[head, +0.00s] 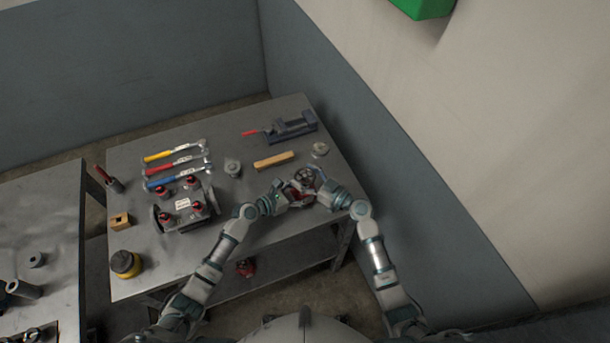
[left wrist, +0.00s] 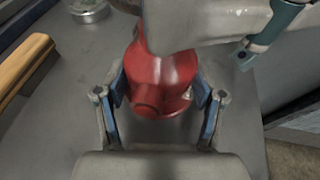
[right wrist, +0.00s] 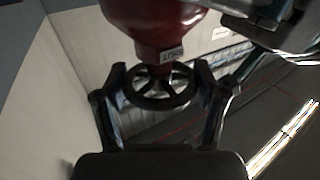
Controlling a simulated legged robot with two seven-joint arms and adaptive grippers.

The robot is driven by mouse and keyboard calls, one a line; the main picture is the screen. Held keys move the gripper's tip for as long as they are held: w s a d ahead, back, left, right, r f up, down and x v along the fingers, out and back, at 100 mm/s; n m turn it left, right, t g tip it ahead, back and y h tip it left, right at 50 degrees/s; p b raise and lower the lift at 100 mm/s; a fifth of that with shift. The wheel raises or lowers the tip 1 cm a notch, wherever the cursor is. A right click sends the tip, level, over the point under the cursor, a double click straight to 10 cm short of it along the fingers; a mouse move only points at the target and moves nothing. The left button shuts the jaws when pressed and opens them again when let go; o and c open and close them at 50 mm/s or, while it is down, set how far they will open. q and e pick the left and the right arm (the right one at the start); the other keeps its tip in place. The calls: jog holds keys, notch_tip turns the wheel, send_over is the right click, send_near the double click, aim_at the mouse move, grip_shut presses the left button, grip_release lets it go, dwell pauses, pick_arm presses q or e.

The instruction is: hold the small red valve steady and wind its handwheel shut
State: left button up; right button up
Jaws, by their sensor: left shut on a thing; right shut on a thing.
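The small red valve (head: 295,193) is between my two grippers near the right front part of the metal table. My left gripper (head: 284,197) is shut on the valve's red body, which fills the space between its fingers in the left wrist view (left wrist: 160,85). My right gripper (head: 312,184) is shut on the dark handwheel (right wrist: 158,88), with a finger on each side of the rim in the right wrist view. The wheel also shows in the head view (head: 304,175). The fingertips are too small to make out well in the head view.
The table (head: 232,208) also holds a wooden block (head: 274,161), a vise (head: 292,127), several hammers (head: 177,169), a grey fixture with red-topped parts (head: 185,210) and a yellow-black round piece (head: 125,264). A wall stands close on the right.

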jog(key=m+t+h, duration=0.5)
jog(key=h, duration=0.1)
jog(key=shift+m+t+h, duration=0.7)
jog(key=shift+m+h, duration=0.3)
jog(key=shift+h, duration=0.4)
jog(key=o, duration=1.1)
jog(key=shift+o, duration=0.2)
jog(key=v, duration=1.2)
jog(key=shift+a, duration=0.2)
